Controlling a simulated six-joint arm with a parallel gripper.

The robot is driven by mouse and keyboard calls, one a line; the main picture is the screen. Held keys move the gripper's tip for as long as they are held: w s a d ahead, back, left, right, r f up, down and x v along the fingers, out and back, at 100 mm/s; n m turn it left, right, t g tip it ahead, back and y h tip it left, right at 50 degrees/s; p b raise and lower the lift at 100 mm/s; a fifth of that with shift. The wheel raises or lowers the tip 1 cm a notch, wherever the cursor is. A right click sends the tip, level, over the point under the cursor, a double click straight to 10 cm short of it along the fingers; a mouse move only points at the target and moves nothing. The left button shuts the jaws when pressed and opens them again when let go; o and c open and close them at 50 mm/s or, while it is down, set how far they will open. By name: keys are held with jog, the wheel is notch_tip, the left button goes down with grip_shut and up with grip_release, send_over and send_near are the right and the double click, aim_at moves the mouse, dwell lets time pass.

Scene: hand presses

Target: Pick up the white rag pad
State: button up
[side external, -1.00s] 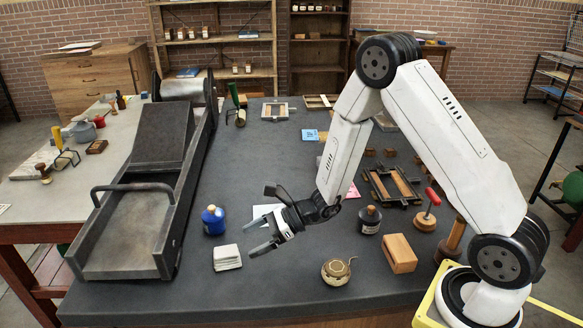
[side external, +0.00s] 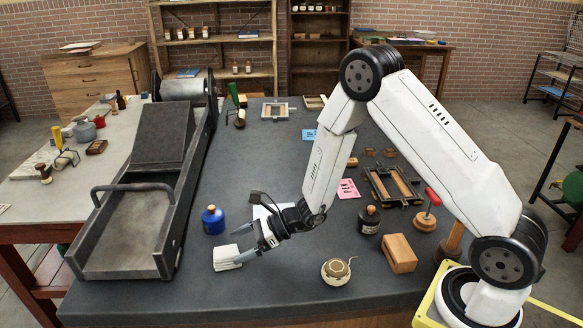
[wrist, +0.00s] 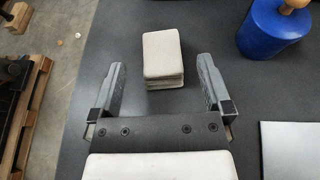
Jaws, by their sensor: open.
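The white rag pad (side external: 226,259) is a small stack of folded pale cloth lying flat on the dark table near its front left. In the wrist view the pad (wrist: 162,57) lies just beyond my fingertips, roughly centred between them. My gripper (side external: 241,242) is open and low beside the pad, covering part of its right side in the side view. In the wrist view the two fingers of my gripper (wrist: 162,72) stand wide apart with nothing between them at their bases.
A blue bottle (side external: 213,219) with a cork stands behind the pad; it shows at upper right in the wrist view (wrist: 271,27). The press bed (side external: 125,235) lies to the left. A round tan pot (side external: 336,271) and a wooden block (side external: 399,253) stand to the right.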

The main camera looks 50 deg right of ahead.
aim_at(226, 252)
jog(key=shift+x, duration=2.1)
jog(key=shift+f, duration=0.15)
jog(key=c, duration=1.2)
jog(key=shift+r, duration=0.2)
